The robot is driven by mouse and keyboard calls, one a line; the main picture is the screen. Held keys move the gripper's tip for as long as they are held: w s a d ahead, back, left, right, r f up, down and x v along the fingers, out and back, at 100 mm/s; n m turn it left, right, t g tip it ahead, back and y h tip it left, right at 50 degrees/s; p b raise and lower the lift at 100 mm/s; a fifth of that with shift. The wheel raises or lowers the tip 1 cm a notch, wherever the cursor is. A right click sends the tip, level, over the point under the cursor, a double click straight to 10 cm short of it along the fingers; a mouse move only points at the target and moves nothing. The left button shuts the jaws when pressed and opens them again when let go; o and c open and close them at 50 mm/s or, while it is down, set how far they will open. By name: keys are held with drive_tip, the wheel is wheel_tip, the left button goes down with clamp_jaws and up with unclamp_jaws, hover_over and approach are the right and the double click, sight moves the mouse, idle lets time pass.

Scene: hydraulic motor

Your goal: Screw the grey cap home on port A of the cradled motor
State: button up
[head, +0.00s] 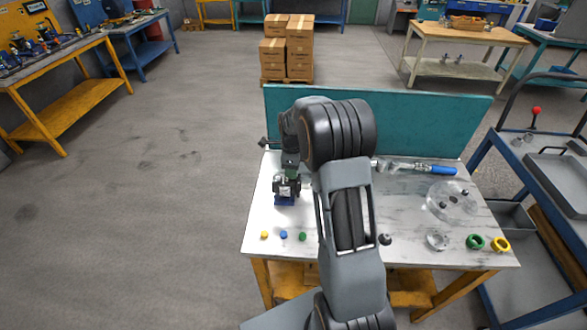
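The motor (281,187) is a small dark body with a light face, seated in a blue cradle (285,201) on the left part of the marble-topped bench (262,215). My gripper (290,172) points down at the top of the motor. Its fingertips are too small and dark to tell open from shut, or touching from apart. I cannot make out the grey cap or port A; my gripper and wrist cover the motor's top.
Yellow (264,235), blue (283,235) and green (302,236) caps lie along the front edge. A blue-handled wrench (442,170) lies before the teal back panel (420,125).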

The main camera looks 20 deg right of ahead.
drive_tip(key=n, duration=0.9)
idle(0.3)
clamp_jaws()
drive_tip(key=m, duration=0.4)
drive_tip(key=shift+f+m, duration=0.1)
drive_tip(key=shift+m, duration=0.6)
